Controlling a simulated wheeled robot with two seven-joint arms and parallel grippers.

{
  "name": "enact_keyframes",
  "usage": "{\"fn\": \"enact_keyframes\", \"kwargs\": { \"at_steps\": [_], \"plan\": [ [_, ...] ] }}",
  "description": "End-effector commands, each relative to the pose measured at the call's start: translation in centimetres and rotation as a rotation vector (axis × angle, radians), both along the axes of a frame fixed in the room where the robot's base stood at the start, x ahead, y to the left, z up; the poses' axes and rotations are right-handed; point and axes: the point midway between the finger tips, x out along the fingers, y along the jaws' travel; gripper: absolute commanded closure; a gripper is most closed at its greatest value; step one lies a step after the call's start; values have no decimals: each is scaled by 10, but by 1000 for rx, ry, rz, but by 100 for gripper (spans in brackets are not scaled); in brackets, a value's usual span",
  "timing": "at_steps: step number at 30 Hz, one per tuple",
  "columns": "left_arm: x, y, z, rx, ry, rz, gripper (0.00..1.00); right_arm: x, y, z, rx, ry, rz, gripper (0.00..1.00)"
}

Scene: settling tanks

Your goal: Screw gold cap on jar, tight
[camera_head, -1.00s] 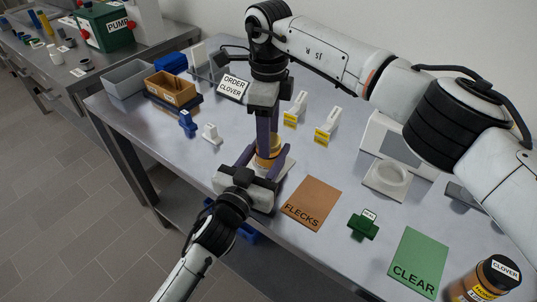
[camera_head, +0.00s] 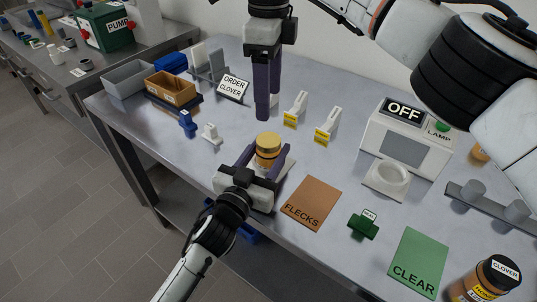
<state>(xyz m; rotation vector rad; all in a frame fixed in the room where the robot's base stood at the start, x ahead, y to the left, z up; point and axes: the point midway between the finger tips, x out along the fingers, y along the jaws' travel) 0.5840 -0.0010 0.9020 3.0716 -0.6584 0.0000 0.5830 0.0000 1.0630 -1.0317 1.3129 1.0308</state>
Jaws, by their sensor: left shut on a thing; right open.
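The jar (camera_head: 267,158) stands upright on a pale square base on the steel bench, with the gold cap (camera_head: 268,141) on its top. The cap looks level; how tight it is cannot be told. My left gripper (camera_head: 269,164) is shut around the jar from the front, one purple finger on each side. My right gripper (camera_head: 266,112) is above and behind the jar, pointing down, clear of the cap and empty. Its fingers look close together from this angle.
An order card (camera_head: 233,87) stands behind left. Two yellow-labelled white tools (camera_head: 295,109) (camera_head: 327,127) stand right of my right gripper. A lamp box (camera_head: 407,140) reads OFF. A brown FLECKS mat (camera_head: 312,203), green seal tool (camera_head: 363,225), CLEAR mat (camera_head: 418,262) and clover jar (camera_head: 486,281) lie right.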

Motion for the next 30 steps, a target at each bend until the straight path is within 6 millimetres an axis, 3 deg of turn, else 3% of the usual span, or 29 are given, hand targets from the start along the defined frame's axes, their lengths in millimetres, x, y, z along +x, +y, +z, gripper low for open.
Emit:
{"fn": "enact_keyframes", "kwargs": {
  "at_steps": [4,13,14,17,26,30],
  "plan": [
    [0,0,0,0,1,0,100,0,1,11,1,1,1,36],
    [0,0,0,0,1,0,100,0,1,13,1,1,1,36],
    [0,0,0,0,1,0,51,0,1,13,1,1,1,36],
    [0,0,0,0,1,0,34,0,0,13,1,1,1,36],
    [-1,0,0,0,1,0,33,0,0,13,0,1,1,36],
    [-12,5,-1,0,1,0,33,0,0,13,0,1,1,36]
  ]
}}
